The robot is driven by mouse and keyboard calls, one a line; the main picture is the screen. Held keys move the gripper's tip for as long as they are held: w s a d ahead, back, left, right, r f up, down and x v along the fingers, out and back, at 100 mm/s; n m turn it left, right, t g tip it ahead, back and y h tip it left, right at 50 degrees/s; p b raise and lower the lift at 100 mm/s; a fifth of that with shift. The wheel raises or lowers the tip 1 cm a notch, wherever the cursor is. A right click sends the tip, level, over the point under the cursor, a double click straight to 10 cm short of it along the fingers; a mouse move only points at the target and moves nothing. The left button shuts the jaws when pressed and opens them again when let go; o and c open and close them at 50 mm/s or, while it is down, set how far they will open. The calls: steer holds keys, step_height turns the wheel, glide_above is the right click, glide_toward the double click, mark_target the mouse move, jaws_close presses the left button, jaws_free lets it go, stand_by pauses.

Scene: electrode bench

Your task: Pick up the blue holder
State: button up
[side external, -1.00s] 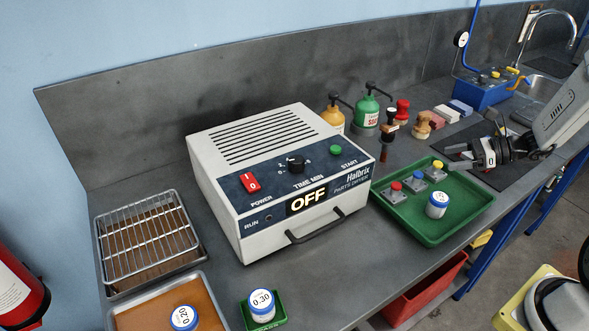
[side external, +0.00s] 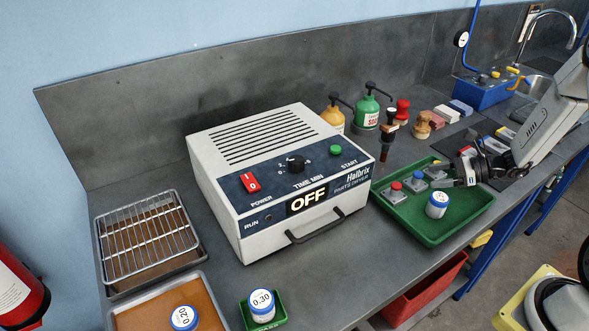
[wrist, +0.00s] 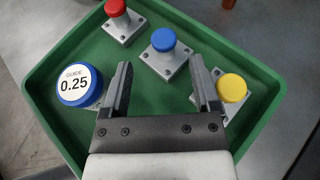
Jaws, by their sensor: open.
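The blue holder (wrist: 163,44) is a grey square block with a round blue knob. It stands upright in the green tray (wrist: 60,128), between the red holder (wrist: 117,10) and the yellow holder (wrist: 231,90). In the side view the blue holder (side external: 417,179) is also in the green tray (side external: 395,213). My gripper (wrist: 159,68) is open and empty. In the wrist view its two fingers point toward the blue holder, which lies just beyond the fingertips. In the side view my gripper (side external: 462,168) is over the tray's right part, to the right of the blue holder.
A blue-capped jar marked 0.25 (wrist: 74,84) stands in the tray, left of my fingers in the wrist view. The yellow holder is close to the right finger. The white Halbrix machine (side external: 270,200), reading OFF, stands left of the tray. Bottles (side external: 366,112) and stamps stand behind.

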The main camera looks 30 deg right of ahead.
mark_target(418, 176)
steer(key=shift+w, duration=0.1)
steer(key=shift+x, duration=2.55)
steer(key=shift+w+d, duration=0.1)
steer(key=shift+w, duration=0.05)
jaws_close()
